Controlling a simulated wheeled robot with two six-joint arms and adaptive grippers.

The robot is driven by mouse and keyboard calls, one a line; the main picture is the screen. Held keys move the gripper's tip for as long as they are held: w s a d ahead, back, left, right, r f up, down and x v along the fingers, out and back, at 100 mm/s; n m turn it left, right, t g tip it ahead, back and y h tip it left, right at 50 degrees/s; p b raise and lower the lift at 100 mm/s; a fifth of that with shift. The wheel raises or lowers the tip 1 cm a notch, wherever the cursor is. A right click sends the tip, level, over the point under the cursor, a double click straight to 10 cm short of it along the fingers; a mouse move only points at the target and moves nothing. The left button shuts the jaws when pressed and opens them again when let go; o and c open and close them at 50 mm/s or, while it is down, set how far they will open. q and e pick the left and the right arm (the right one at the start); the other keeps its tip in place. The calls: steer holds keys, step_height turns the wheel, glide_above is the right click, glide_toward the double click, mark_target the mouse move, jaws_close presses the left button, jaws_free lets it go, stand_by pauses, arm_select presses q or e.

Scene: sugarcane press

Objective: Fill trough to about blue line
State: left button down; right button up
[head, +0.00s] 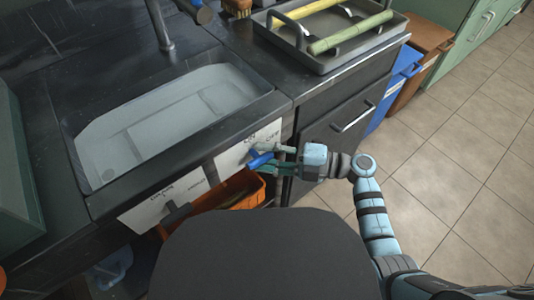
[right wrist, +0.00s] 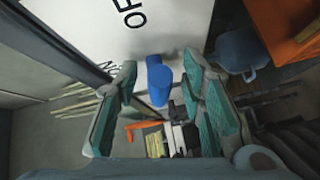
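The trough (head: 130,137) is a grey basin sunk in the dark counter at the left of the head view. I cannot make out a blue line in it, nor tell its water level. A metal spout (head: 160,25) stands at its back edge. A blue handle (head: 260,159) sticks out of the white labelled panel (head: 236,153) on the counter front. My right gripper (head: 284,160) is at this handle. In the right wrist view the gripper (right wrist: 160,95) is open, with the blue handle (right wrist: 158,82) between and beyond its fingertips; contact is unclear. My left gripper is out of view.
An orange bin (head: 255,193) sits under the panel, just below my right gripper. A grey tray (head: 320,62) with green canes stands on the counter at the back. Blue (head: 400,85) and brown (head: 425,50) bins stand beyond the cabinet. The tiled floor at right is clear.

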steer(key=shift+d, duration=0.1)
steer(key=v, duration=1.1)
steer(key=shift+d, duration=0.4)
